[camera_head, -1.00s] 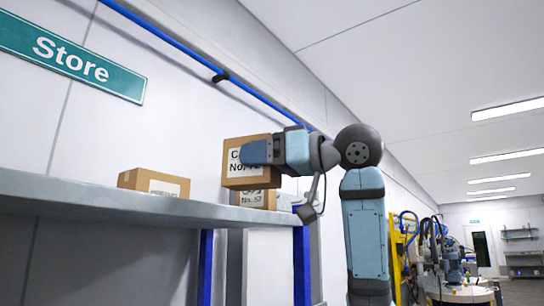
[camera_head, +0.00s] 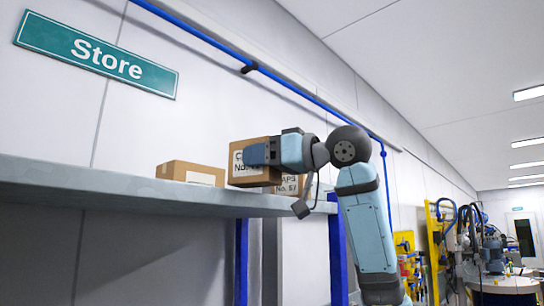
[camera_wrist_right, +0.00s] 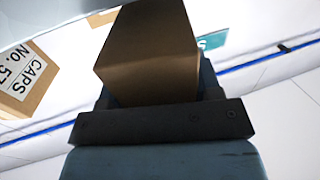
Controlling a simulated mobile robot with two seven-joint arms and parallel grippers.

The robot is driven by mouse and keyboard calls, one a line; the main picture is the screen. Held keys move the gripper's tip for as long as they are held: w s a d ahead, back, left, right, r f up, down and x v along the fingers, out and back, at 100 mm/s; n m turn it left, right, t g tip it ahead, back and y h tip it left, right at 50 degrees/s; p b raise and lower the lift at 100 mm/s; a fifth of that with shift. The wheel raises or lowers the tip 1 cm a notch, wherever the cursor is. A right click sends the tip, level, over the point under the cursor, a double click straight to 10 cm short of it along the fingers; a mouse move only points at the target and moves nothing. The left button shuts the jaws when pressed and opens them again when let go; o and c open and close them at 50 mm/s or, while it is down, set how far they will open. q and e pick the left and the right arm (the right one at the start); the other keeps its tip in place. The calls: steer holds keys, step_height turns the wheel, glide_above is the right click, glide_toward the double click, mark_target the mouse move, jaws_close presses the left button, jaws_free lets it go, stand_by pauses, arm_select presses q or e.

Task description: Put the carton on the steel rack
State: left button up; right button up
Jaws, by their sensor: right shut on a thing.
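The carton (camera_head: 252,178), a brown box with a white label, is held by my right gripper (camera_head: 258,155). It is close above the grey shelf of the steel rack (camera_head: 120,190), near its right end. Whether its underside touches the shelf cannot be told. In the right wrist view the carton (camera_wrist_right: 150,50) sits between the jaws, its plain brown faces showing. My left gripper is not in view.
A low brown carton (camera_head: 190,173) stands on the shelf to the left. A carton labelled CAPS No. 57 (camera_head: 288,187) is partly hidden behind the held one, and shows in the wrist view (camera_wrist_right: 30,80). Blue posts (camera_head: 338,250) support the shelf.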

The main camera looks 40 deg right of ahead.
steer(key=shift+w+a+p, duration=0.2)
steer(key=shift+w+p, duration=0.1)
steer(key=shift+w, duration=2.1)
steer(key=shift+w+a, duration=0.1)
steer(key=shift+w, duration=1.5)
steer(key=shift+w+f, duration=0.1)
steer(key=shift+f, duration=0.45)
steer(key=o, duration=1.1)
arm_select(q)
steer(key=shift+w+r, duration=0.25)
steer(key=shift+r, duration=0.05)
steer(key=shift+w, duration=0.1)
